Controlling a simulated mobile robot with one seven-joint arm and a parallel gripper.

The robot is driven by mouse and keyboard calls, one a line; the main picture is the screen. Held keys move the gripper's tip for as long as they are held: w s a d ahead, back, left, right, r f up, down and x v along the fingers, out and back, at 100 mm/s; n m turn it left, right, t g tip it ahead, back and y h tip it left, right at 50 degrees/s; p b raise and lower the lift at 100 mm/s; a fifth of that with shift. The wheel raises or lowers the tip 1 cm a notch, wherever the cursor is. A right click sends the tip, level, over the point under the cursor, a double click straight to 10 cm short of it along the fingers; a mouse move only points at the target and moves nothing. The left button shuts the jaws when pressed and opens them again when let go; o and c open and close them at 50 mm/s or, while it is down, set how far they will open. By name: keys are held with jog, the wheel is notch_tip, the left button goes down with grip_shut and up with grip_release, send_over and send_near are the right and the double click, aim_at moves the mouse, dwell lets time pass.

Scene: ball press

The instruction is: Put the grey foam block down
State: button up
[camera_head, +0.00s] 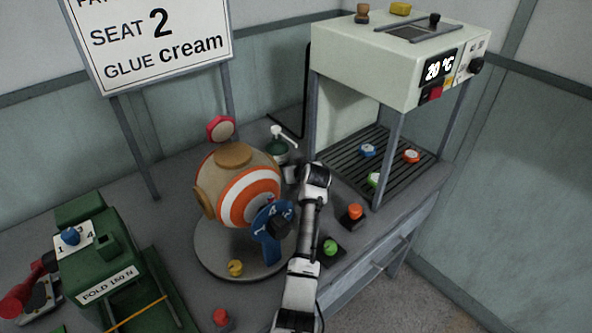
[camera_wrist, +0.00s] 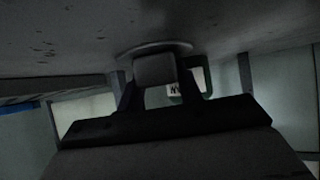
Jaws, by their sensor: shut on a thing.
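The grey foam block (camera_wrist: 154,69) shows in the wrist view between the two dark fingers of my gripper (camera_wrist: 158,80), which is shut on it. Its far end is close to a pale round-edged piece on a large speckled surface. I cannot tell whether the block touches that piece. In the head view my arm reaches up from the lower middle, and its upper end is near the striped ball. The fingers and block cannot be made out clearly there.
The orange-and-white ball (camera_head: 240,187) stands on a round grey base left of my arm. A pump bottle (camera_head: 280,143) is behind. The press (camera_head: 400,62) stands at right, with several coloured pieces on its slatted floor. Orange (camera_head: 354,212) and green (camera_head: 330,247) buttons are right of my arm.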

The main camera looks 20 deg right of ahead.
jog(key=o, duration=1)
jog(key=shift+r, duration=0.1)
jog(key=b+v, duration=0.2)
jog(key=v, duration=1)
